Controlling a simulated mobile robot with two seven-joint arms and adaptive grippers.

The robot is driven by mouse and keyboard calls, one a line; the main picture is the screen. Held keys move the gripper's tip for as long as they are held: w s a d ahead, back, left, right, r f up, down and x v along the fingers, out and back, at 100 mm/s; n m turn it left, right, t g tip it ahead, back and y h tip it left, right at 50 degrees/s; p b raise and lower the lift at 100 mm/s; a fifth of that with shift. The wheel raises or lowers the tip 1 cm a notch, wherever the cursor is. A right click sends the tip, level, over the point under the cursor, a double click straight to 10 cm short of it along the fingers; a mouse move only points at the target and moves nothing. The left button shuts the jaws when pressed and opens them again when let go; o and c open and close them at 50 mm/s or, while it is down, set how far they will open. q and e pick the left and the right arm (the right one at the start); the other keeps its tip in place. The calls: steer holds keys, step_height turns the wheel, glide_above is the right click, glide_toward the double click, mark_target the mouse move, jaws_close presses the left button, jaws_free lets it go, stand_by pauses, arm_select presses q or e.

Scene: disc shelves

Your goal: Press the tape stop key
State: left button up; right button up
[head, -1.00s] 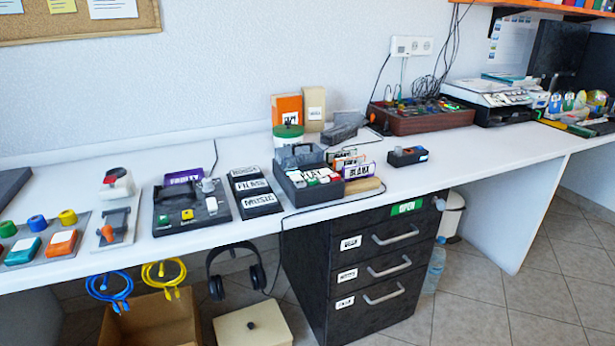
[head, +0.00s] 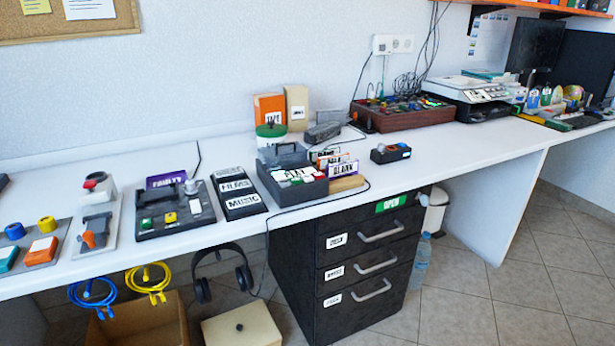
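Neither of my grippers is in view.
On the white desk (head: 400,155), a black FILMS and MUSIC case (head: 238,205) stands to the left of the box. A control panel with green and yellow buttons (head: 172,215) is farther left. A small dark box (head: 390,154) is at the right, with clear desk around it.

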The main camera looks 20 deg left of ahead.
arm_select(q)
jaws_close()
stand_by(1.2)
